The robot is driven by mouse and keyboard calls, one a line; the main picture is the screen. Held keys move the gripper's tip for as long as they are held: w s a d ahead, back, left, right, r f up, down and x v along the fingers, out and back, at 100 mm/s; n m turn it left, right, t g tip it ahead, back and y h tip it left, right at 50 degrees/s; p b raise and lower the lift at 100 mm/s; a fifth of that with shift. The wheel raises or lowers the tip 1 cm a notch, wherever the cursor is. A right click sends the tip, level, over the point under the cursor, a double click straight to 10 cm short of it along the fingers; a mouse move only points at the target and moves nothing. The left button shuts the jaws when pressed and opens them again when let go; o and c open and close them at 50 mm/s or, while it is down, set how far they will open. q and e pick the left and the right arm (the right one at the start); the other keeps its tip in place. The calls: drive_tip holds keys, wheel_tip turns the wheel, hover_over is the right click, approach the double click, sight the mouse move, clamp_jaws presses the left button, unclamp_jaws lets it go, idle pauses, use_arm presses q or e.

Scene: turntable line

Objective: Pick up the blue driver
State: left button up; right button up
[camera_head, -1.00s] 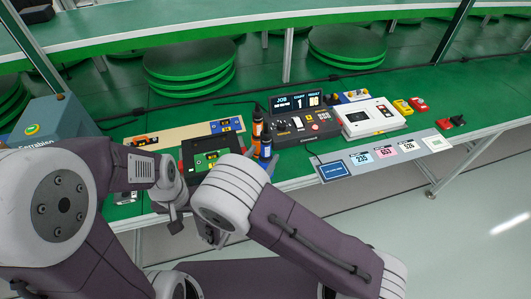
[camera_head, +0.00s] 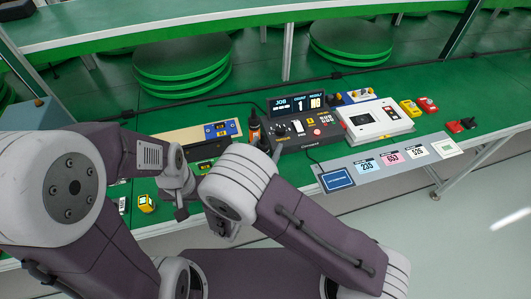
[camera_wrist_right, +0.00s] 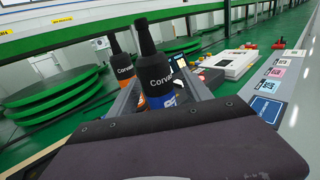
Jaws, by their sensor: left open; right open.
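The blue driver (camera_wrist_right: 158,78) stands upright with a black top in the right wrist view. It is between the two grey fingers of my open right gripper (camera_wrist_right: 160,92), with no clear grip on it; its lower part is hidden by the gripper body. My left gripper (camera_head: 181,211) is open and empty near the bench's front edge.
A job console (camera_head: 300,125) and a white device (camera_head: 373,118) stand right of the drivers. A strip of number cards (camera_head: 375,166) lies along the front edge. A yellow block (camera_head: 146,203) is at left. Green turntables (camera_head: 180,72) stand behind the bench.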

drive_tip(key=w, duration=0.2)
drive_tip(key=w+f, duration=0.1)
drive_tip(key=shift+d, duration=0.4)
drive_tip(key=shift+s+a+r, duration=0.1)
drive_tip(key=shift+s+r, duration=0.15)
drive_tip(key=shift+s, duration=0.3)
drive_tip(key=shift+s+r, duration=0.25)
drive_tip(key=shift+s, duration=0.25)
drive_tip(key=c, duration=0.7)
drive_tip(key=shift+s, duration=0.15)
drive_tip(key=c, duration=0.5)
drive_tip(key=shift+w+f, duration=0.2)
drive_tip(key=shift+w, duration=0.2)
clamp_jaws()
use_arm(q)
drive_tip(key=shift+w+d+f, duration=0.1)
drive_tip(key=shift+w+d, duration=0.1)
drive_tip(key=shift+w, duration=0.4)
use_arm(e)
drive_tip(key=shift+s, duration=0.1)
